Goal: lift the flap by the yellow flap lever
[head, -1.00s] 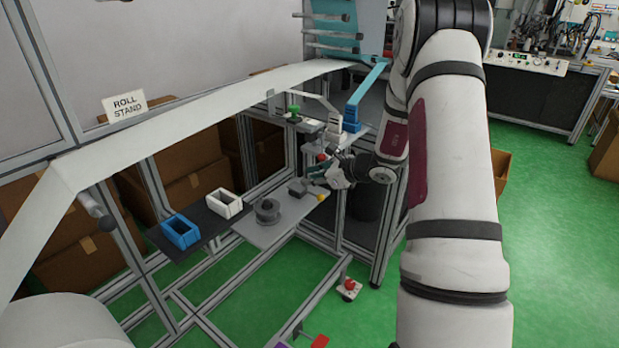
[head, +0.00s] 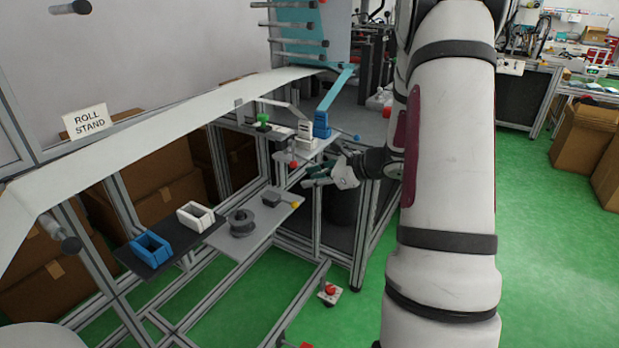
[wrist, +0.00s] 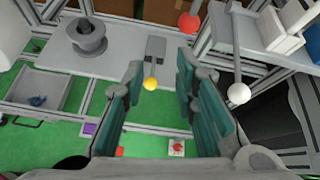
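The yellow ball knob (head: 295,204) of the flap lever sits at the right end of the grey shelf plate, beside a small dark grey block (head: 270,199). In the wrist view the yellow knob (wrist: 150,84) shows between my fingertips but beyond them, in line with the grey block (wrist: 155,48). My gripper (head: 318,175) is above and to the right of the knob in the head view. In the wrist view my gripper (wrist: 159,75) has its green fingers spread apart with nothing between them. I see no contact with the knob.
A red ball knob (head: 292,165) and a rod with a white ball (wrist: 239,93) are close to my gripper. A dark spool (head: 242,222) stands on the plate. White (head: 196,217) and blue bins (head: 150,248) are further left. Frame posts stand behind.

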